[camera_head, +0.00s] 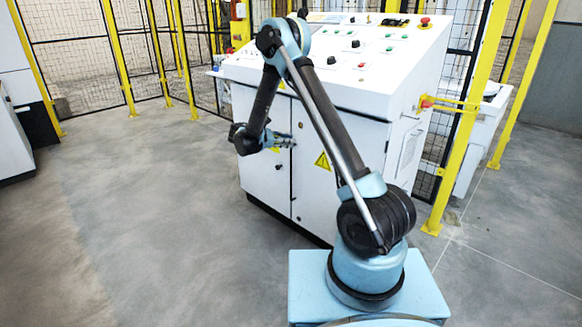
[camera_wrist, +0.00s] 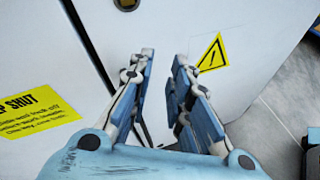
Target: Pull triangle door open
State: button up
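The triangle door (camera_head: 342,190) is the right-hand white door of the console cabinet, with a yellow warning triangle (camera_head: 322,161) on it. The triangle also shows right of my fingers in the wrist view (camera_wrist: 213,56). My gripper (camera_head: 291,141) is at the front of the cabinet, near the seam between the two doors. In the wrist view its two fingers (camera_wrist: 165,58) are apart, with white door panel visible between the tips. No handle shows clearly between them. I cannot tell whether the fingers touch the door. The door looks shut or nearly so.
The left door (camera_wrist: 30,60) bears a yellow text label (camera_wrist: 40,115). A round lock (camera_wrist: 126,3) sits near the wrist view's top edge. The sloped control panel (camera_head: 370,45) is above the doors. Yellow fence posts (camera_head: 470,120) stand at right. Floor at left (camera_head: 140,220) is clear.

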jog(key=s+a+f+n+t+h, duration=0.25)
jog(key=a+f+n+t, duration=0.2)
jog(key=a+f, duration=0.95)
jog(key=f+x, duration=0.1)
jog(key=x, duration=0.8)
jog(key=s+d+f+x, duration=0.1)
jog(key=f+x, duration=0.1)
jog(key=x, duration=0.7)
jog(key=shift+d+f+g, duration=0.15)
jog(key=shift+d+g, duration=0.2)
jog(key=shift+g, duration=0.1)
jog(key=shift+s, duration=0.15)
grip_shut()
